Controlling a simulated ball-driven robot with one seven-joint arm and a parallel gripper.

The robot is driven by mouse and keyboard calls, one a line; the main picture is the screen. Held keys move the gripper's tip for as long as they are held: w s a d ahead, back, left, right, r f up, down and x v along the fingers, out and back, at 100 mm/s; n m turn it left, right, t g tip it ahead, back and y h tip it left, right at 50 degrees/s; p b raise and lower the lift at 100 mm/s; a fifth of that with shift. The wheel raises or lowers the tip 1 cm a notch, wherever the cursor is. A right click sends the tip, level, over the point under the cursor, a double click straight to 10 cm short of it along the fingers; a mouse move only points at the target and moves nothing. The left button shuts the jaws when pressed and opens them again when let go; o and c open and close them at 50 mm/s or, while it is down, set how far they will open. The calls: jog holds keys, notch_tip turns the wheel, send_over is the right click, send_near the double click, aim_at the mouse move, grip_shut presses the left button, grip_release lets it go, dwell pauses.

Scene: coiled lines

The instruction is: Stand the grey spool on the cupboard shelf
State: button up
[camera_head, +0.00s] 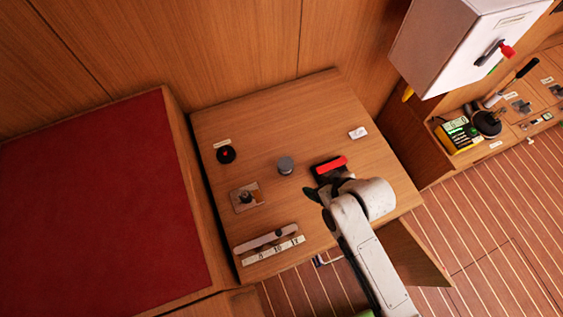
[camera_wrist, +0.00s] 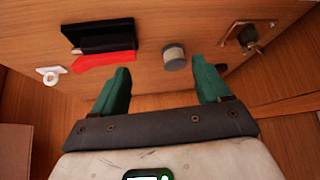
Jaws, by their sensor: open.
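The grey spool (camera_head: 286,165) stands upright on the wooden table top (camera_head: 275,115), near its middle. In the wrist view the spool (camera_wrist: 174,58) shows between and beyond my two green fingers, nearer the right one, with a gap to it. My gripper (camera_head: 326,193) is open and empty, to the lower right of the spool in the head view; it also shows in the wrist view (camera_wrist: 161,68). A wooden panel (camera_head: 415,255) sticks out below the table's right side and may be an open cupboard door. I cannot see a shelf.
A black holder with a red piece (camera_head: 330,164) lies beside my gripper. A metal plate with a switch (camera_head: 247,197), a black round knob (camera_head: 226,155) and a marked strip (camera_head: 272,250) are on the table. A red cushion (camera_head: 90,200) is left. A white box (camera_head: 455,50) hangs upper right.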

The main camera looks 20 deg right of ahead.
jog(key=t, duration=0.2)
send_near(288, 167)
jog(key=shift+n+y, duration=0.4)
jog(key=x, duration=0.2)
jog(key=d+x, duration=0.1)
jog(key=x, duration=0.1)
jog(key=shift+w+f, duration=0.3)
jog(key=shift+w, duration=0.05)
jog(key=shift+p+x, duration=0.55)
jog(key=shift+x, duration=2.3)
jog(key=shift+s+a, duration=0.1)
jog(key=shift+s, duration=0.05)
jog(key=shift+c, duration=0.2)
jog(key=c, duration=1.1)
jog(key=shift+o, duration=0.2)
jog(key=shift+r, duration=0.1)
